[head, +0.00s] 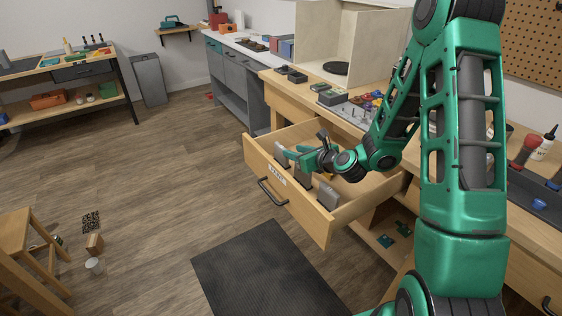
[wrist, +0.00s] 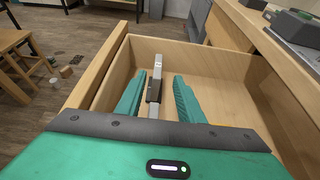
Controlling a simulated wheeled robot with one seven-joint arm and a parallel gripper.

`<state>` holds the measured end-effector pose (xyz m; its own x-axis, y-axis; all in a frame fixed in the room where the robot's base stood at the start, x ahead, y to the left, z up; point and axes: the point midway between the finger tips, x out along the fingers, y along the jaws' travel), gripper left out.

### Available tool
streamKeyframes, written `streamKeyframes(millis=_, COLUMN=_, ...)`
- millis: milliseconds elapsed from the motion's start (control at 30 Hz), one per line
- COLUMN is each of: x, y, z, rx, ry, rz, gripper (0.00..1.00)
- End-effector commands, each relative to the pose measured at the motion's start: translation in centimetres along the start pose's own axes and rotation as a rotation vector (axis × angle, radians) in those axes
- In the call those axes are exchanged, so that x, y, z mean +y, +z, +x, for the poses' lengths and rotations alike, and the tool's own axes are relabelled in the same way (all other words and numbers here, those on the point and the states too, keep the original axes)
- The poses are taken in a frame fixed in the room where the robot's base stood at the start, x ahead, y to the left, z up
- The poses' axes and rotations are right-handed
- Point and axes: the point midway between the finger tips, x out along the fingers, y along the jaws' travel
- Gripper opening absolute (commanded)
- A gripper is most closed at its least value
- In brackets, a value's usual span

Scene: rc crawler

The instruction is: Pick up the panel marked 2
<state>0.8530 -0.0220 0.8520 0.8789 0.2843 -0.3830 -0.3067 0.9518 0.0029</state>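Several grey panels stand in the open wooden drawer (head: 322,230) in the head view: a far one (head: 280,156), a middle one and a near one (head: 327,195). My gripper (head: 288,153) reaches low into the drawer, beside the far panel. In the wrist view, the two teal fingers of my gripper (wrist: 160,92) are spread apart. A thin grey panel (wrist: 155,112), seen nearly edge-on with a dark block on it, stands between them, with gaps on both sides. Its lower part is hidden by my gripper body.
The drawer has a dark handle (head: 272,191) and a small label on its front. The workbench top (head: 300,90) above it holds several parts and tools. A dark mat (head: 268,275) lies on the floor before it. A wooden stool (head: 25,235) stands at left.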

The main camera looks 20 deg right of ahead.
Motion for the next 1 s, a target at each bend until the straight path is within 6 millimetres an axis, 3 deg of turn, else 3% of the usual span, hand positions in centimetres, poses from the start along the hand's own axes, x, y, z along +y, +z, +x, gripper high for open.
streamKeyframes(millis=233, x=0.3, y=0.2, z=1.7, rx=0.0, ry=0.003, rz=-0.004, gripper=0.34)
streamKeyframes(millis=500, x=0.5, y=0.5, z=5.2, rx=0.0, ry=0.002, rz=-0.004, gripper=0.34)
streamKeyframes(millis=833, x=0.5, y=0.6, z=6.0, rx=0.0, ry=0.002, rz=-0.004, gripper=0.34)
streamKeyframes(millis=1000, x=0.5, y=0.6, z=5.9, rx=0.0, ry=0.002, rz=-0.004, gripper=0.0)
